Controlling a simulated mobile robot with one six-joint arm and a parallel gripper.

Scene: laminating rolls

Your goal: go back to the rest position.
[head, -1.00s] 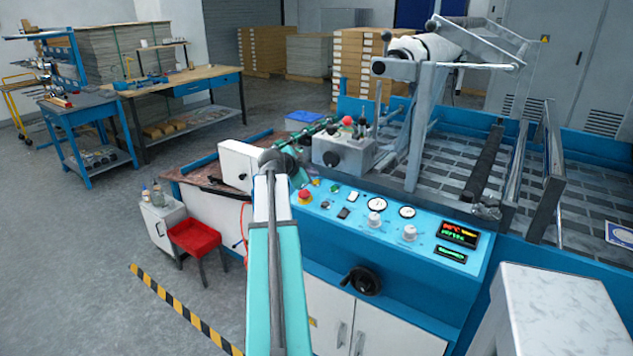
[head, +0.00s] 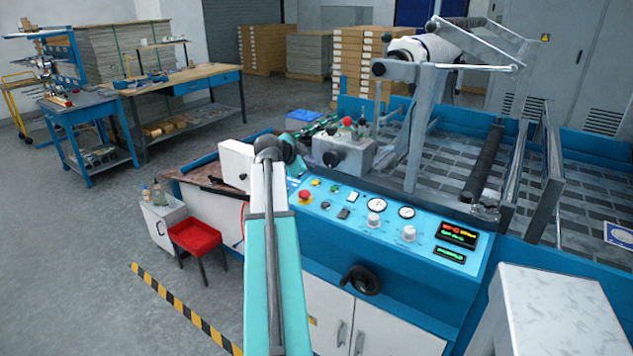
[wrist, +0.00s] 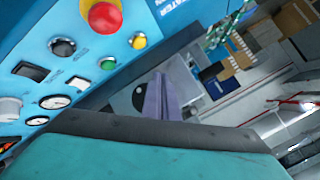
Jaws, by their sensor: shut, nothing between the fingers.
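My gripper (wrist: 163,98) shows in the wrist view as a thin grey-purple pair of fingers, closed together with nothing between them. It points toward a pale box with a dark round knob on the machine. In the head view my arm reaches up from the bottom middle. Its elbow hides the gripper there, so I cannot see the fingers in that view.
The blue control panel (head: 340,205) lies close right of my arm, with a red emergency button (head: 305,197). The same button is large in the wrist view (wrist: 102,14). A pale marbled block (head: 560,300) stands front right.

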